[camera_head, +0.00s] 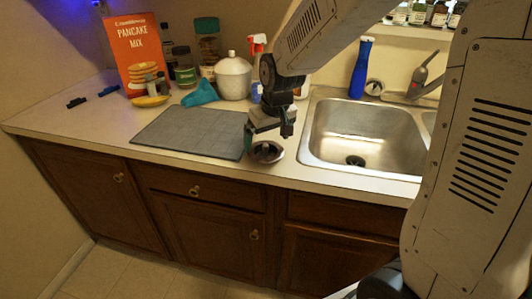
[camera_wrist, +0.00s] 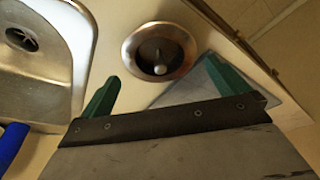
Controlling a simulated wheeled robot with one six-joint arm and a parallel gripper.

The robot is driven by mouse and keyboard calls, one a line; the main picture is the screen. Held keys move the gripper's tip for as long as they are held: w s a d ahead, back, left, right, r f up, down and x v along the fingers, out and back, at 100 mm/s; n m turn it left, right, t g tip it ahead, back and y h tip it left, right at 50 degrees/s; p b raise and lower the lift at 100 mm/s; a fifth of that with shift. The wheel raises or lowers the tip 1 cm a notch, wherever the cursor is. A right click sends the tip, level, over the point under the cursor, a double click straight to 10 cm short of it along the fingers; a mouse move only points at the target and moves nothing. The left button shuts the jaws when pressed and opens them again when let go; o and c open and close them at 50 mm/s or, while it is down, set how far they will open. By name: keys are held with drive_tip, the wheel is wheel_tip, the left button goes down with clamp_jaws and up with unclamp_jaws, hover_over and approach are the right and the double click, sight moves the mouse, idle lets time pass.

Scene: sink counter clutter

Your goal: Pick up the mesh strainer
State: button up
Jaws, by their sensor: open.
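The mesh strainer (camera_head: 267,153) is a small round metal basket with a wide rim. It lies on the counter between the grey mat and the sink. In the wrist view the strainer (camera_wrist: 131,52) shows its dark bowl and a pale centre post. My gripper (camera_head: 267,133) is above the strainer, pointing down and open. In the wrist view its two green fingers are spread with the strainer ahead, between their tips (camera_wrist: 162,70). Nothing is held. The head view does not clearly show the height gap, and my gripper partly covers the strainer's far side.
The sink (camera_head: 330,155) is just right of the strainer. A grey mat (camera_head: 185,130) lies left. A white jug (camera_head: 233,78), a teal cloth (camera_head: 200,95) and a pancake mix box (camera_head: 137,50) stand behind. A blue bottle (camera_head: 360,70) and the faucet (camera_head: 420,78) are behind the sink.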

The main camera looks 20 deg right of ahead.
sight(266, 145)
drive_tip(key=x, duration=0.4)
drive_tip(key=c, duration=0.6)
drive_tip(key=shift+r, duration=0.1)
